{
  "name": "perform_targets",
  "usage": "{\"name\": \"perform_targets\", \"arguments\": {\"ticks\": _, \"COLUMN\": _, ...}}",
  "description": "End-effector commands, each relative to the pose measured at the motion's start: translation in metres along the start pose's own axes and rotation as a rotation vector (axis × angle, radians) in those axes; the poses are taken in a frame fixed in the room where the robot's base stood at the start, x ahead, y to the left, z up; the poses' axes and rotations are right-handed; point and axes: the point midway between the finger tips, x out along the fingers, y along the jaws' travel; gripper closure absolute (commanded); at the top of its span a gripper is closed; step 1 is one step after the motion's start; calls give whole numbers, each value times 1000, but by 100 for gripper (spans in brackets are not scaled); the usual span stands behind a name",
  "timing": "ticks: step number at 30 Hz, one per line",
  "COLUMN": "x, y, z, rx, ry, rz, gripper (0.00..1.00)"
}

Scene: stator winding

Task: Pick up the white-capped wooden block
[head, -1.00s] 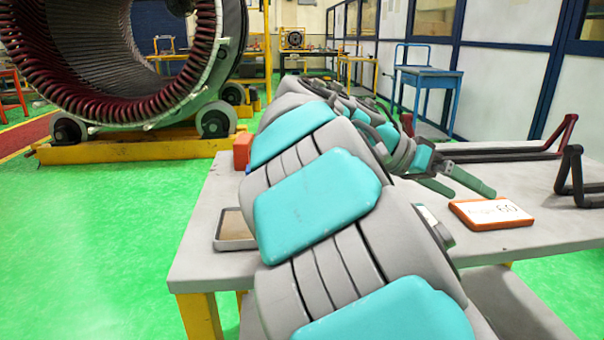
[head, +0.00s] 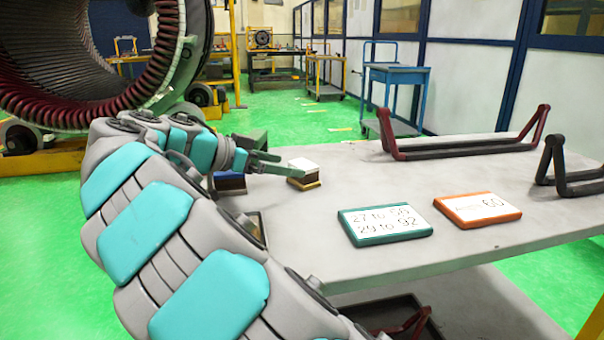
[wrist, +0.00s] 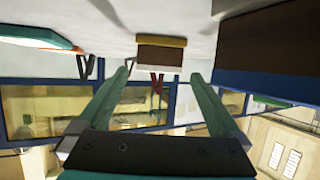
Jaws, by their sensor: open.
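The white-capped wooden block (head: 303,173) stands on the grey table, with a white top, brown sides and a yellowish base. In the wrist view the block (wrist: 161,54) appears inverted, yellow edge up and white edge down, ahead of the gap between my fingertips. My gripper (head: 281,162) is open, its green fingers pointing right toward the block at close range. The open fingers also show in the wrist view (wrist: 164,78), with nothing between them. Whether a fingertip touches the block cannot be told.
A larger brown and blue block (head: 230,183) stands beside my gripper, partly hidden; it also shows close by in the wrist view (wrist: 268,58). A teal-framed sign (head: 386,225), an orange-framed sign (head: 477,208), a dark red bracket (head: 460,150) and a black bracket (head: 570,172) occupy the table (head: 470,255).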

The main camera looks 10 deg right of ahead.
Motion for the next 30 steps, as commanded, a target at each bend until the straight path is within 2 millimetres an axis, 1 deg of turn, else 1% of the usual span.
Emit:
{"name": "perform_targets", "arguments": {"ticks": 1, "x": 5, "y": 1, "z": 0, "rx": -2, "ry": -1, "rz": 2, "gripper": 0}}
{"name": "perform_targets", "arguments": {"ticks": 8, "x": 22, "y": 1, "z": -4, "rx": -3, "ry": -2, "rz": 3, "gripper": 0}}
{"name": "perform_targets", "arguments": {"ticks": 15, "x": 56, "y": 2, "z": -6, "rx": -3, "ry": -2, "rz": 4, "gripper": 0}}
{"name": "perform_targets", "arguments": {"ticks": 18, "x": 61, "y": 1, "z": -5, "rx": -3, "ry": -2, "rz": 0, "gripper": 0}}
{"name": "perform_targets", "arguments": {"ticks": 23, "x": 61, "y": 0, "z": -5, "rx": -2, "ry": -1, "rz": -1, "gripper": 0}}
{"name": "perform_targets", "arguments": {"ticks": 30, "x": 61, "y": 1, "z": -5, "rx": -3, "ry": -1, "rz": 0, "gripper": 26}}
